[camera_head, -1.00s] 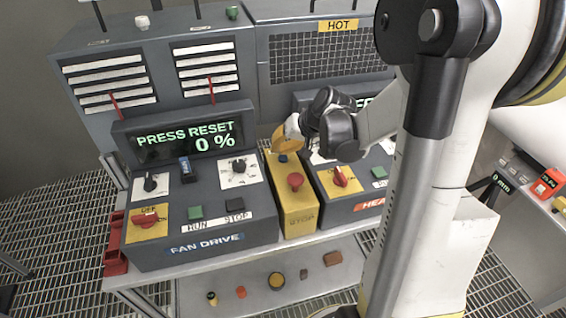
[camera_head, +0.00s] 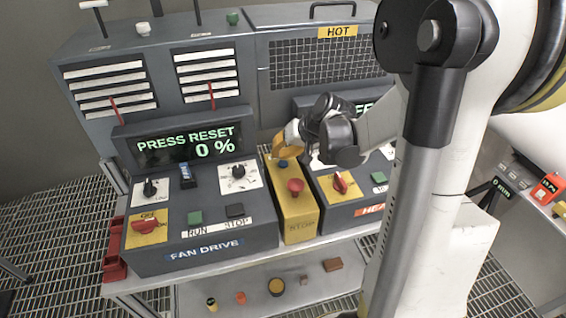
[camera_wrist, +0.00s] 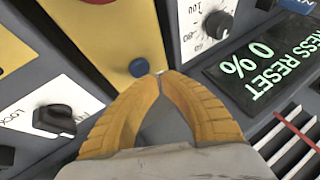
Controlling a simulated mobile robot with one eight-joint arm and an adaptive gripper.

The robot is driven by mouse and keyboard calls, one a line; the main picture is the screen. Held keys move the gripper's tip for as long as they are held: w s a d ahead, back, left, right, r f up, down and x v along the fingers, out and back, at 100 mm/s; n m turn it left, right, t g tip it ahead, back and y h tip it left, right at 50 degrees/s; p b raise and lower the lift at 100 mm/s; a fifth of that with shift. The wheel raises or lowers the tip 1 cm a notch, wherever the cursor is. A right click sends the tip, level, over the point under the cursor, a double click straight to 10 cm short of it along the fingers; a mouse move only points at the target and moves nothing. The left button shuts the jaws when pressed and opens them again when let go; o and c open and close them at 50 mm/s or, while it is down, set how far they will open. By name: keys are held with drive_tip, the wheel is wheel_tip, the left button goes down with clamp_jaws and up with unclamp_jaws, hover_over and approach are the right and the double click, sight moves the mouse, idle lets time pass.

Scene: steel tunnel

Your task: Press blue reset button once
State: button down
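The blue reset button (camera_head: 284,163) is a small round knob near the top of the yellow panel (camera_head: 299,229). In the wrist view the blue button (camera_wrist: 138,68) lies just left of my fingertips. My gripper (camera_head: 280,153) is above the top of the yellow panel, close to the button. In the wrist view my gripper (camera_wrist: 160,75) has its two yellow fingers meeting at the tips, with nothing between them. I cannot tell whether a tip touches the button. The fan drive display (camera_head: 189,146) reads "PRESS RESET 0 %".
A red mushroom button (camera_head: 296,186) sits below the blue one on the yellow panel. Dials, a red switch (camera_head: 146,225) and a green button (camera_head: 195,217) are on the left console. A lower shelf (camera_head: 250,299) holds several small parts.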

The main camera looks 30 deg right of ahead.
sight(279, 162)
drive_tip(key=shift+f, duration=0.15)
drive_tip(key=shift+f+b, duration=0.3)
drive_tip(key=shift+b, duration=0.15)
drive_tip(key=shift+f+b, duration=0.45)
idle(0.7)
idle(0.3)
drive_tip(key=shift+r+p, duration=0.65)
drive_tip(key=shift+r, duration=0.25)
drive_tip(key=shift+r, duration=0.1)
wheel_tip(279, 162, up, 5)
drive_tip(key=p, duration=0.4)
drive_tip(key=shift+a, duration=0.1)
idle(0.5)
